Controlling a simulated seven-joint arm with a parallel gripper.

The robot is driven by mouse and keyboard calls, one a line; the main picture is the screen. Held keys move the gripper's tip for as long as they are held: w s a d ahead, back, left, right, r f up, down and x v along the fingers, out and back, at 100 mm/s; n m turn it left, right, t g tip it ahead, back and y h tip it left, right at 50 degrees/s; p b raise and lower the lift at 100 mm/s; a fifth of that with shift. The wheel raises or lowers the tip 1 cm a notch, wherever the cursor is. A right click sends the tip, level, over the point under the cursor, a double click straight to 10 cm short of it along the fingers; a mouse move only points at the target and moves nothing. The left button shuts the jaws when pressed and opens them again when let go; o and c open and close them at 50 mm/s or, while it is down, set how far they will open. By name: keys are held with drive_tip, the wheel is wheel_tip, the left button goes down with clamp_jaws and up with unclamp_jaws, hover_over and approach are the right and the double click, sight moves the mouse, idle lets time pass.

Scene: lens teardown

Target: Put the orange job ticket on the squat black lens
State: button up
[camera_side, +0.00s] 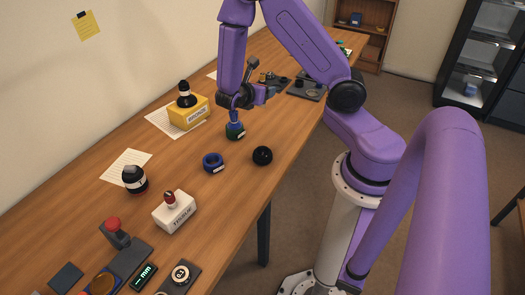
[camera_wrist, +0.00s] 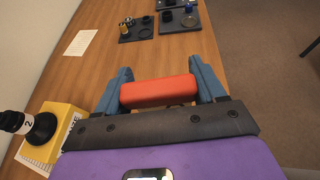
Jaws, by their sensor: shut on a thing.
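My gripper (camera_wrist: 160,90) is shut on an orange-red block (camera_wrist: 158,91), which spans the gap between its two blue fingers; I take this as the orange job ticket. In the side view my gripper (camera_side: 235,120) points down, low over the table's middle, and the ticket cannot be made out there. A squat black lens with a white band (camera_side: 134,178) stands at the left, well apart from my gripper. A taller black lens (camera_side: 186,96) stands on a yellow box; it shows in the wrist view (camera_wrist: 38,128) with a "2". Which lens is meant is uncertain.
A dark green piece (camera_side: 235,134) is just under my fingers. A blue ring (camera_side: 213,162) and a black ball-like piece (camera_side: 262,156) lie nearby. A white box with a red-topped knob (camera_side: 174,211) stands in front. Dark trays (camera_wrist: 180,18) with parts lie at the far end.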

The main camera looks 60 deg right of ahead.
drive_tip(key=s+d+m+g+y, duration=0.2)
drive_tip(key=s+d+m+g, duration=0.3)
drive_tip(key=s+m+g, duration=0.4)
drive_tip(key=s+a+m+g+y, duration=0.5)
drive_tip(key=s+a+m+y, duration=0.4)
drive_tip(key=s+m+y, duration=0.7)
drive_tip(key=w+a+m+t+y, duration=0.1)
drive_tip(key=a+m+t+y, duration=0.3)
drive_tip(key=a+y, duration=0.15)
drive_tip(key=m+t, duration=1.7)
drive_tip(key=t, duration=0.1)
hover_over(257, 152)
drive_tip(key=s, duration=0.1)
drive_tip(key=shift+h, duration=0.25)
drive_tip(key=f, duration=0.6)
drive_tip(key=shift+s+a, duration=0.15)
drive_tip(key=shift+a, duration=0.1)
drive_tip(key=shift+w+d+f, duration=0.2)
drive_tip(key=shift+w+f, duration=0.35)
drive_tip(key=shift+f, duration=0.2)
drive_tip(key=shift+w+f, duration=0.1)
drive_tip(key=shift+f, duration=1.5)
